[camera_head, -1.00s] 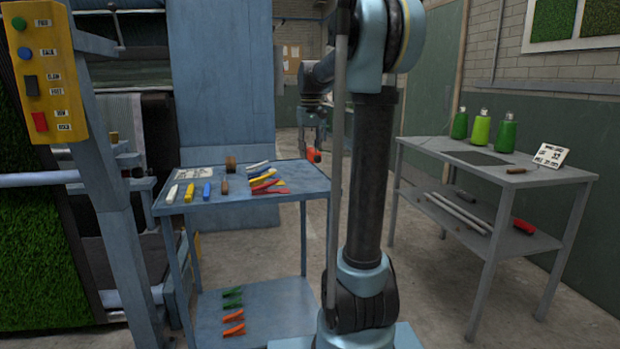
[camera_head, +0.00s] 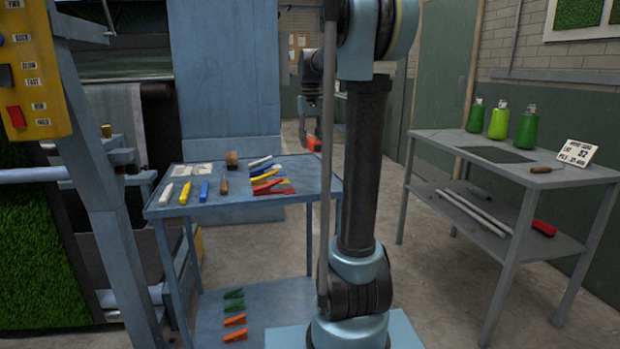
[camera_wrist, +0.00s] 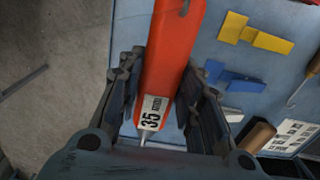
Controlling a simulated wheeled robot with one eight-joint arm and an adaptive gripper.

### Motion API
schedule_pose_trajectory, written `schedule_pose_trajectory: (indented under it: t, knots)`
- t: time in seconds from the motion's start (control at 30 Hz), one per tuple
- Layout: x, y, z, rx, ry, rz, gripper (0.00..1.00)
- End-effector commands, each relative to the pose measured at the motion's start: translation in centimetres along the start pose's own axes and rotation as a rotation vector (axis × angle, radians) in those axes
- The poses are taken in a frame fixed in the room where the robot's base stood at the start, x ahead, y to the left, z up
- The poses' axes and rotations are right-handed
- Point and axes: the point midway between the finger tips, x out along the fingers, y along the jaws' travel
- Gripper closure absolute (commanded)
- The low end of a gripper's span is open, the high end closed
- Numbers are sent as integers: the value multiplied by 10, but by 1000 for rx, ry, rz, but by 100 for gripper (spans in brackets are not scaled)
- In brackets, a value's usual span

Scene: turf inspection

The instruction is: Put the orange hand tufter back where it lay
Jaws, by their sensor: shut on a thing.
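The orange hand tufter (camera_wrist: 174,50) is between the fingers of my gripper (camera_wrist: 160,100) in the wrist view. It has a white label with "35" and a thin metal tip toward the wrist. My gripper is shut on it, and its far end runs out of the picture. In the head view only a small orange part (camera_head: 313,143) shows below my gripper (camera_head: 309,130), beyond the blue bench (camera_head: 250,205); my arm column hides part of that area. In the wrist view the tufter hangs over the bench's edge and top.
The bench top holds white, yellow (camera_head: 185,193) and blue (camera_head: 204,191) tools, a brown block (camera_head: 232,158), a card and red pieces (camera_head: 270,188). Its lower shelf (camera_head: 280,300) has green and orange clips. A grey table (camera_head: 450,145) with green bottles stands right. Floor between is clear.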

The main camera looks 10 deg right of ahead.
Motion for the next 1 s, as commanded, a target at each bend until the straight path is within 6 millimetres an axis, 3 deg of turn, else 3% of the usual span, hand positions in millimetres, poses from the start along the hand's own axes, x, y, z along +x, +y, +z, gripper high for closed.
schedule_pose_trajectory:
  t: [0.17, 0.4, 0.67, 1.0]
  knots:
    - [10, 4, 0, 5, 0, 0, 99]
    - [47, 5, 0, 7, 0, 0, 99]
    - [64, 5, 1, 6, 0, 0, 99]
    - [100, 4, 1, 6, 0, 0, 99]
